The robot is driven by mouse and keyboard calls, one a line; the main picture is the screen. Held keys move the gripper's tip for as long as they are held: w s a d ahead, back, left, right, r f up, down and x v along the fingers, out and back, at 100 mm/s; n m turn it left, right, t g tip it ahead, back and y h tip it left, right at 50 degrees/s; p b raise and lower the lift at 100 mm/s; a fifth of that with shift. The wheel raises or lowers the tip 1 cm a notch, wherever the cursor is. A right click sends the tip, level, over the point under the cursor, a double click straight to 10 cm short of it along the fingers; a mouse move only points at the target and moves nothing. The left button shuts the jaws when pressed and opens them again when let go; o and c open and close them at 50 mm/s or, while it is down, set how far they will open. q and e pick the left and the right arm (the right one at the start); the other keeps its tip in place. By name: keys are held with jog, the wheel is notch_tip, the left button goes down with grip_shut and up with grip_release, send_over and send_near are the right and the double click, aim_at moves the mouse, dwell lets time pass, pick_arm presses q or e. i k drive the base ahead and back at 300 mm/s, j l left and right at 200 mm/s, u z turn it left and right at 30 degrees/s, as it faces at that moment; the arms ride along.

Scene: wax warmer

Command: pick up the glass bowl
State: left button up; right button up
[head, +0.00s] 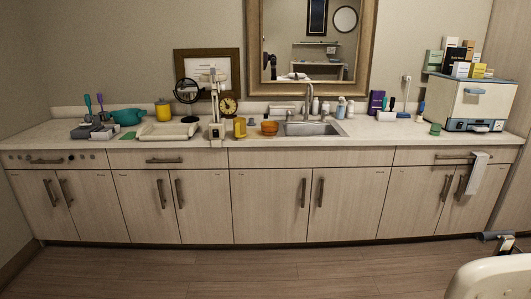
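An orange, see-through-looking bowl (269,128), likely the glass bowl, sits on the countertop just left of the sink, near the front edge. It is small in the head view, so its material is hard to confirm. A teal pot-like vessel (127,117) stands farther left on the counter.
The long countertop (360,130) has a sink (312,129) in the middle. A yellow container (239,128) stands close left of the orange bowl, beside a white upright device (216,125). A white cabinet-like appliance (468,102) stands at right. Floor in front is mostly clear.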

aim_at(268, 128)
jog(key=i, duration=1.85)
